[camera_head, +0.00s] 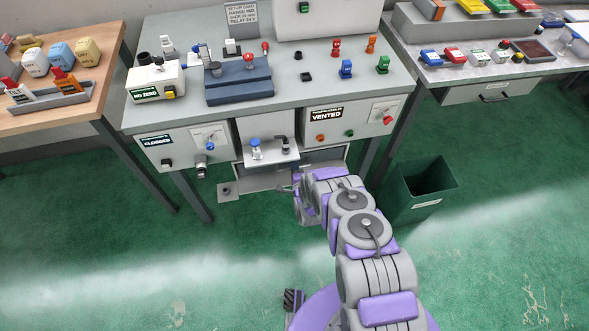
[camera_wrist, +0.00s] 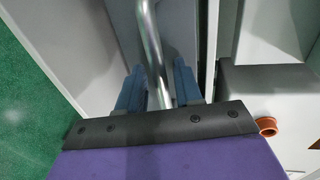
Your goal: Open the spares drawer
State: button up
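A grey drawer-like unit (camera_head: 258,183) sits low under the middle bench, with a blue-grey opening behind its front panel. No label on it is readable, so I cannot confirm that it is the spares drawer. My gripper (camera_head: 292,188) is at this panel, partly hidden by my own wrist. In the wrist view my gripper (camera_wrist: 160,92) has its two blue fingers apart, one on each side of a shiny metal bar handle (camera_wrist: 149,35). Narrow gaps seem to show beside the bar. A pale panel (camera_wrist: 85,45) lies left of the handle.
A green bin (camera_head: 412,200) stands on the floor right of my arm. Grey boxes labelled CLOGGED (camera_head: 180,150) and VENTED (camera_head: 355,120) hang under the bench. Another closed drawer (camera_head: 465,95) is under the right bench. The floor in front is mostly clear.

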jog(key=shift+w+d, duration=0.1)
jog(key=shift+d, duration=0.15)
jog(key=shift+c, duration=0.4)
jog(key=shift+a, duration=0.15)
grip_shut()
